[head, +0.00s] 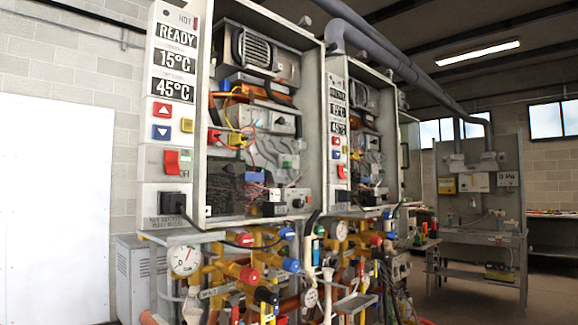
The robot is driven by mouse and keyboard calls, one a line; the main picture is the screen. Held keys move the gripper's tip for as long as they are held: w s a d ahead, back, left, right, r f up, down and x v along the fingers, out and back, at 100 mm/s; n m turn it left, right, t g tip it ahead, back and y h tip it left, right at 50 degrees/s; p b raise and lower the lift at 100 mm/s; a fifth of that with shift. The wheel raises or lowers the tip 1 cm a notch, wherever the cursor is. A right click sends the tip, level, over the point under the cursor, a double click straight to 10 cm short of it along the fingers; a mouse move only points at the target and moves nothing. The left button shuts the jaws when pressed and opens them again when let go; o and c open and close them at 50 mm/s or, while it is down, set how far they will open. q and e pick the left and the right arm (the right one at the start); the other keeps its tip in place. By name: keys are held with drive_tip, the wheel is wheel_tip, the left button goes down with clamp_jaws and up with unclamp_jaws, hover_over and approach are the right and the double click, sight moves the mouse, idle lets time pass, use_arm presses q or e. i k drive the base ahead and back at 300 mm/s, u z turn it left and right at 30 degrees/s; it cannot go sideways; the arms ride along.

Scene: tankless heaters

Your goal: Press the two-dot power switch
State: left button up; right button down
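Two red rocker switches show in the head view. The nearer red switch (171,162) is on the white control panel (150,100) of the near heater, low on the panel beside ON/OFF lettering. The farther red switch (342,171) is on the narrow panel of the second heater, to the right and smaller. I cannot make out dot marks by either switch, so I cannot tell which is the two-dot one. Neither of my grippers is visible.
The near panel has displays reading READY (178,35), 15°C and 45°C, with red, blue and yellow buttons (187,125). A black plug (173,203) sits below the switch. Valves, pipes and a gauge (186,260) crowd underneath. A workbench (480,238) stands at the right.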

sight(341, 169)
drive_tip(key=z, duration=0.4)
drive_tip(key=i, duration=0.6)
drive_tip(key=z, duration=0.45)
drive_tip(key=i, duration=1.1)
drive_tip(key=u, duration=0.35)
